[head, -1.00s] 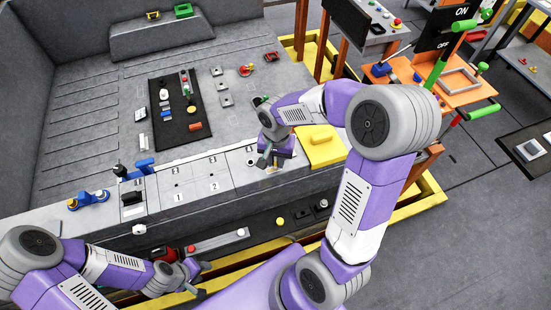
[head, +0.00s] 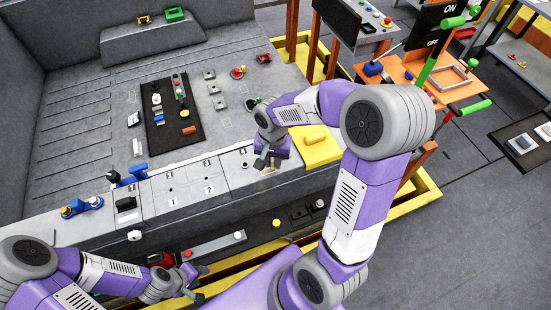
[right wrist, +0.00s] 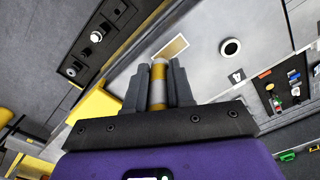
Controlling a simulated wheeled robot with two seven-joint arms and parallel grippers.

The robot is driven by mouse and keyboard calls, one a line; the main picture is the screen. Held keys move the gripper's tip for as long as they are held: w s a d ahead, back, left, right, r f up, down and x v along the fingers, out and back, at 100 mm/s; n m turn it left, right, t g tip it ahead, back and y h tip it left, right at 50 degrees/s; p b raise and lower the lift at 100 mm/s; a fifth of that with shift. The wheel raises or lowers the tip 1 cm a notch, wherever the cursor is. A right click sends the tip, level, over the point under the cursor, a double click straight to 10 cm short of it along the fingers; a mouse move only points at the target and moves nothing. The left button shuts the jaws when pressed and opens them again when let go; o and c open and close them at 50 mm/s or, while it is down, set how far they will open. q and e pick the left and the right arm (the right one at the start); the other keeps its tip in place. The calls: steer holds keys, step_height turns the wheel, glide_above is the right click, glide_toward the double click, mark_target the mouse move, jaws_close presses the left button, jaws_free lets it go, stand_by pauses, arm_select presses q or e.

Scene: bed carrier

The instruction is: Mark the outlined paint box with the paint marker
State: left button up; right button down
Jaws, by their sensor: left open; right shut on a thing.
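The paint marker (right wrist: 158,88), a grey cylinder with a yellow-orange band, is held between the fingers of my right gripper (right wrist: 158,85) in the right wrist view. In the head view my right gripper (head: 268,162) is low over the bench's front ledge, beside the yellow block, largely covering the marker and box. My left gripper (head: 195,283) is open and empty at the lower left, in front of the bench.
The yellow block (head: 314,145) stands close right of my right gripper. Numbered panels (head: 190,190) lie to its left. A black mat (head: 158,115) with small parts lies further back. A lower shelf (head: 220,245) holds buttons and knobs. An orange table (head: 425,95) stands at the right.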

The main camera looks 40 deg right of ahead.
steer(key=shift+w+a, duration=0.1)
steer(key=shift+a, duration=0.3)
steer(key=shift+a, duration=0.1)
steer(key=shift+w+a, duration=0.25)
steer(key=shift+a, duration=0.45)
steer(key=shift+a, duration=0.1)
steer(key=shift+w+a+b, duration=0.15)
steer(key=shift+a+b, duration=0.3)
steer(key=shift+a, duration=0.3)
steer(key=shift+d, duration=0.15)
steer(key=shift+s+d, duration=0.2)
steer(key=shift+d, duration=0.5)
steer(key=shift+d, duration=0.1)
steer(key=shift+s+d, duration=0.15)
steer(key=shift+d, duration=0.55)
